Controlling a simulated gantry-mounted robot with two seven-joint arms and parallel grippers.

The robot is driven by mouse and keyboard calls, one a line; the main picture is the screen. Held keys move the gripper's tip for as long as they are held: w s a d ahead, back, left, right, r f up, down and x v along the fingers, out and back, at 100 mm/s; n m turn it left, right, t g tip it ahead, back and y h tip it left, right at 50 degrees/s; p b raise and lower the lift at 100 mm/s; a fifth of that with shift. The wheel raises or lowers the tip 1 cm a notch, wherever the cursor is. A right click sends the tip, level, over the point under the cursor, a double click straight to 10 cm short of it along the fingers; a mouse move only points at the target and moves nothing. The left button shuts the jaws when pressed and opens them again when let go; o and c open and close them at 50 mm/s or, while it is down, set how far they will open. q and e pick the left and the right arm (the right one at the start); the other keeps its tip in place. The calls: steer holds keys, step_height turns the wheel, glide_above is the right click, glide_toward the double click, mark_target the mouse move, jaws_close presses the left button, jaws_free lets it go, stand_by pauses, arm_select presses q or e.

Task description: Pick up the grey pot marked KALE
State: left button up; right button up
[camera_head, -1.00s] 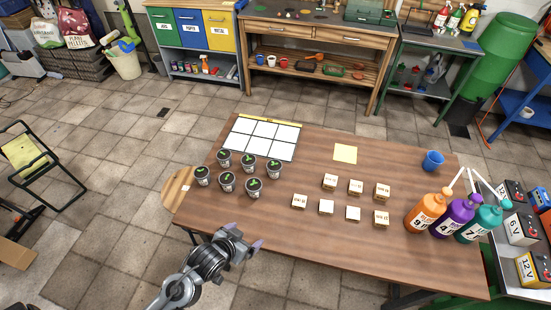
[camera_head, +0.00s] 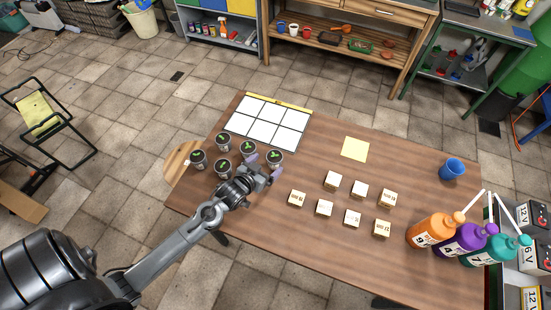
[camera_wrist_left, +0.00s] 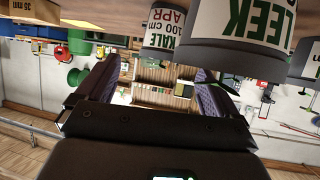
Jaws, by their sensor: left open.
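The grey pot marked KALE (camera_wrist_left: 163,38) appears upside down in the left wrist view, past and between the open fingers. A grey pot marked LEEK (camera_wrist_left: 238,58) looms larger beside it. My left gripper (camera_head: 263,168) is open and empty at the pot group's near right side. In the head view one pot (camera_head: 275,158) stands just beyond the fingertips; its label is unreadable there, so I cannot tell for sure if it is KALE. Other pots with green tops stand to the left, and the gripper seems to hide one. My right gripper is not in view.
A white-celled grid sheet (camera_head: 267,123) lies behind the pots on the wooden table (camera_head: 310,240). Several labelled blocks (camera_head: 333,181), a yellow note (camera_head: 355,149), a blue cup (camera_head: 452,169) and pump bottles (camera_head: 435,230) stand to the right. A round wooden board (camera_head: 179,158) is at the left.

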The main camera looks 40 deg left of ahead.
mark_target(274, 157)
arm_select(q)
steer(key=shift+p+x, duration=0.5)
steer(key=shift+x, duration=2.9)
steer(key=shift+r, duration=0.15)
steer(key=c, duration=1.1)
steer(key=shift+r, duration=0.1)
steer(key=shift+c, duration=0.2)
